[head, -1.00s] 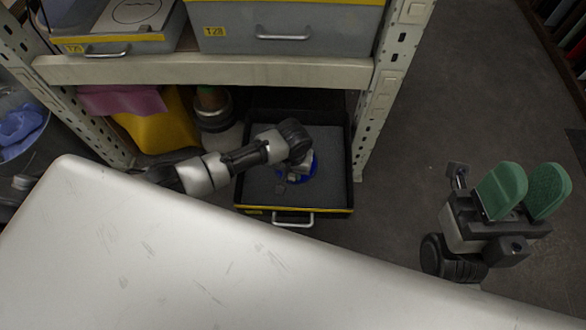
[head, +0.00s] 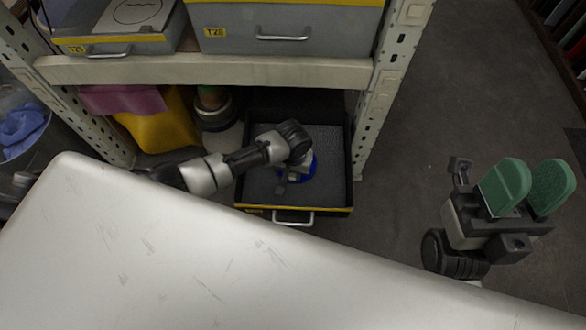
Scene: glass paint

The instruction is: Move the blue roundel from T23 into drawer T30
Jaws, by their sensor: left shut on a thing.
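The blue roundel (head: 309,168) shows in part under my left gripper (head: 290,178), over the inside of an open dark drawer (head: 337,187) with a yellow front edge. The drawer's label is too small to read. My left arm reaches in from the left, and its gripper is shut on the roundel; its wrist hides most of the roundel and the fingertips. I cannot tell whether the roundel touches the drawer floor. My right gripper (head: 525,190), with green finger pads, is at the right over the floor, open and empty.
A shelf rack with a pale beam (head: 210,70) stands above and behind the drawer. It holds drawers T25 (head: 120,48) and T28 (head: 285,35). A rack post (head: 385,100) stands right of the open drawer. My pale body surface fills the foreground.

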